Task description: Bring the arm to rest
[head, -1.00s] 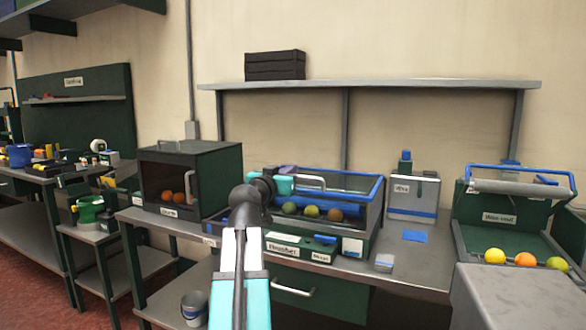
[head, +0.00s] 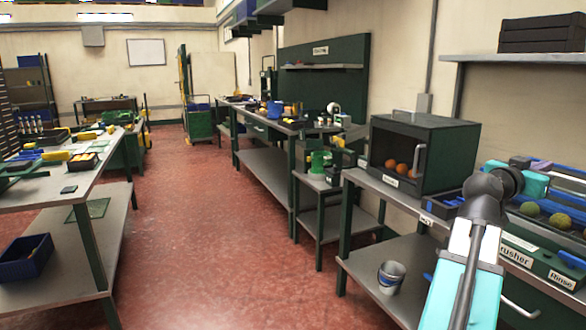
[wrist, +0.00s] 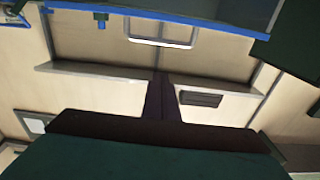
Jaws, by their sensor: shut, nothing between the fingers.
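My arm (head: 470,250) shows at the lower right of the head view, bent at a dark joint in front of the workbench. In the head view my gripper cannot be made out. In the wrist view the dark fingers of my gripper (wrist: 160,78) are together at the centre, with nothing between them. The wrist picture looks upside down: a wall shelf (wrist: 95,82) and a black crate (wrist: 201,98) show beyond the fingers. A blue-rimmed clear box with a pale handle (wrist: 160,42) is along the top.
A dark cabinet (head: 440,125) with oranges inside stands on the bench (head: 385,190) near my arm. A green station (head: 545,262) with several round fruits is at the right. A bucket (head: 391,275) sits on the lower shelf. The red floor (head: 210,250) is open at the middle left.

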